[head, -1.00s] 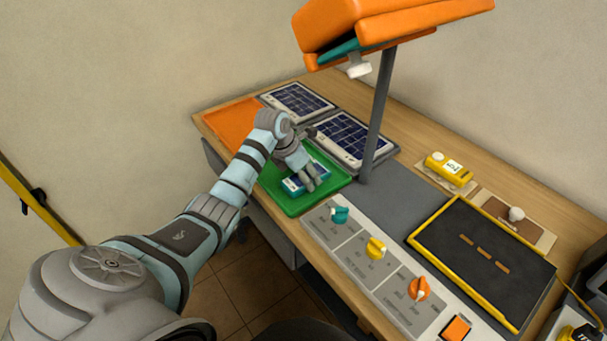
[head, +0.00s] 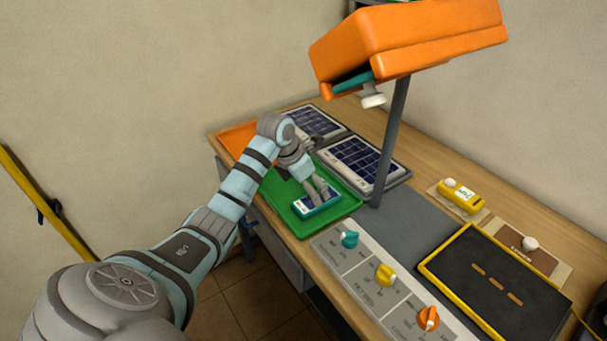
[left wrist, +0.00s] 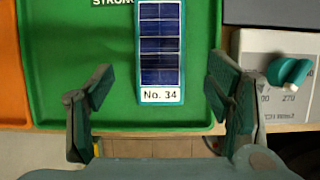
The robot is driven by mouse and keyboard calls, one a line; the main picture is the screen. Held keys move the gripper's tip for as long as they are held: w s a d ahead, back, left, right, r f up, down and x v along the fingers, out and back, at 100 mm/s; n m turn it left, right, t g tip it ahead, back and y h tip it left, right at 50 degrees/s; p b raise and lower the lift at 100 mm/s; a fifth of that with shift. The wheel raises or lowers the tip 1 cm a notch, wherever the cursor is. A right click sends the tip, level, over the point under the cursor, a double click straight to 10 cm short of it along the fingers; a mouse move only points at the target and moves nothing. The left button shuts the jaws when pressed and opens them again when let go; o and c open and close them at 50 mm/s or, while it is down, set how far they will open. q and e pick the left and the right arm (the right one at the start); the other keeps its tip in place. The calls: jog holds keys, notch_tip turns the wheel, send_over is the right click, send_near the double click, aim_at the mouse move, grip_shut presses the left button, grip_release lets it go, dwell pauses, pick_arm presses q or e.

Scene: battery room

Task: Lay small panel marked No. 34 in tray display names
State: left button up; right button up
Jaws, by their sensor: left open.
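The small panel marked No. 34 (left wrist: 160,50) is a blue solar panel with a teal edge and a white label. It lies in the green tray (left wrist: 80,60), with lettering starting "STRON" partly visible beside it. In the head view the panel (head: 308,206) is partly covered by my fingers. My left gripper (head: 321,193) is open just over it; in the left wrist view its fingers (left wrist: 158,88) stand apart, one to each side of the panel's labelled end. An orange tray (head: 233,137) adjoins the green one. My right gripper is out of view.
Two larger solar panels (head: 362,160) lie behind the trays. A post (head: 390,140) carries an orange hood (head: 410,40). A knob console (head: 365,285), a yellow device (head: 460,196) and a dark yellow-framed board with orange dashes (head: 490,280) are to the right.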

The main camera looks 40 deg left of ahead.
pick_arm(q)
jog(key=v, duration=0.6)
jog(key=shift+r, duration=0.2)
jog(key=shift+s, duration=0.15)
